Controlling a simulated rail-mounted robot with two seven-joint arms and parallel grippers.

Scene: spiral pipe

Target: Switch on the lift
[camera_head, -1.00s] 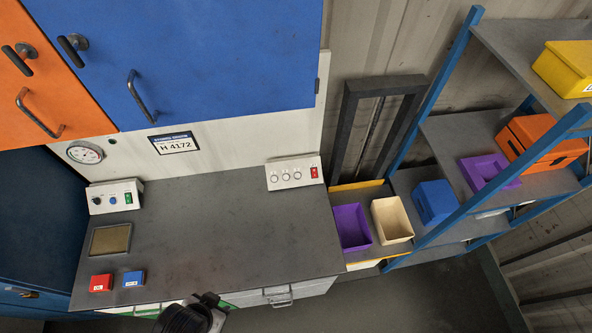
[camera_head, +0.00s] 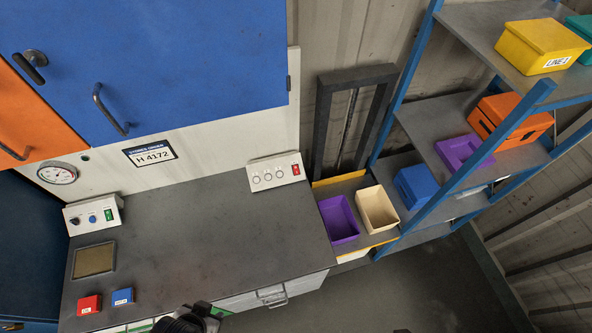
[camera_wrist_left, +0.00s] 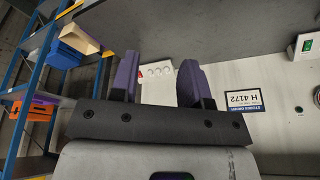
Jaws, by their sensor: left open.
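A white control box (camera_head: 275,172) with three round knobs and a red rocker switch (camera_head: 295,169) stands at the back right of the grey worktop. A second white box (camera_head: 94,214) at the left has a green switch (camera_head: 108,215), a blue button and a dark knob. A dark upright frame (camera_head: 322,125) stands behind a yellow-edged platform right of the worktop. My left gripper (camera_wrist_left: 157,82) is open and empty; the three-knob box (camera_wrist_left: 160,71) shows between its purple fingers, apart from them. In the head view only a dark part of my left arm shows at the bottom edge. My right gripper is not in view.
A purple bin (camera_head: 338,222) and a cream bin (camera_head: 377,210) sit on the platform. A blue-framed shelf (camera_head: 405,85) with coloured boxes stands at the right. Red (camera_head: 89,304) and blue (camera_head: 122,296) blocks lie at the worktop's front left. The worktop's middle is clear.

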